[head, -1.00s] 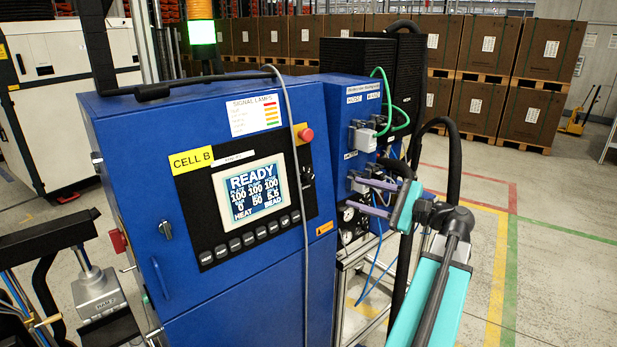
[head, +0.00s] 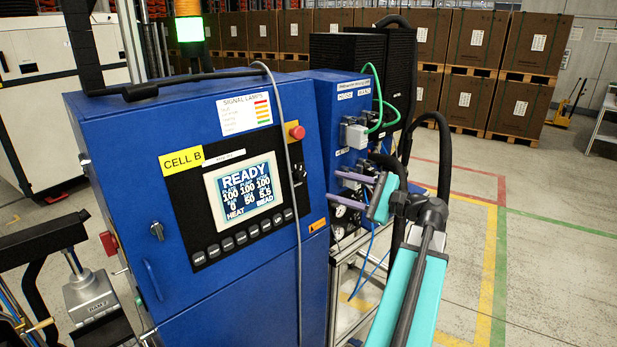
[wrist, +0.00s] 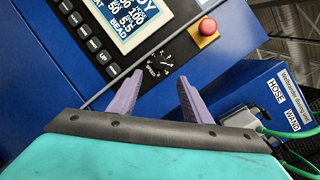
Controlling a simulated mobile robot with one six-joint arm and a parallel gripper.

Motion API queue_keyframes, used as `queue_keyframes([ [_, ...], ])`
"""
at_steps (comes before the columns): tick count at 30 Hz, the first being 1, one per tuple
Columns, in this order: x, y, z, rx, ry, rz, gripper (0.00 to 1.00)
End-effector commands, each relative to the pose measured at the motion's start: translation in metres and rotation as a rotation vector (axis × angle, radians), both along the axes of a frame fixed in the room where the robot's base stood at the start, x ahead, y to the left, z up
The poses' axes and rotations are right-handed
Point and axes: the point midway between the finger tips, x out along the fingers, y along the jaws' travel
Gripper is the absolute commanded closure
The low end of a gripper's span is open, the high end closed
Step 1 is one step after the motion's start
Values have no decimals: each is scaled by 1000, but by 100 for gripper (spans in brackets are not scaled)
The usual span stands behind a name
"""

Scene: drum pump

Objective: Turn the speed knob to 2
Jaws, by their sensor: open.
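The speed knob (wrist: 158,58) is a small dark knob with white dial marks, on the black panel of the blue cabinet. In the head view the knob (head: 299,171) shows right of the screen, partly crossed by a grey cable. Its pointer setting is too small to read. My gripper (wrist: 161,77) has two purple fingers, open and empty, with the dial beyond and between their tips in the wrist view. In the head view my gripper (head: 335,186) is right of the cabinet front, apart from the knob.
The screen (head: 245,192) reads READY. A red mushroom button (head: 297,132) sits above the knob. The grey cable (head: 297,230) hangs down the cabinet front. A blue box with hoses (head: 352,120) stands behind my gripper. Floor at the right is open.

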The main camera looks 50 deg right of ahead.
Motion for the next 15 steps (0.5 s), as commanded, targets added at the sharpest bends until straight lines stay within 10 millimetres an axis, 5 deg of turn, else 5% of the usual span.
queue_keyframes([
  [15, 66, 14, 2, 1, 1, 1, 55],
])
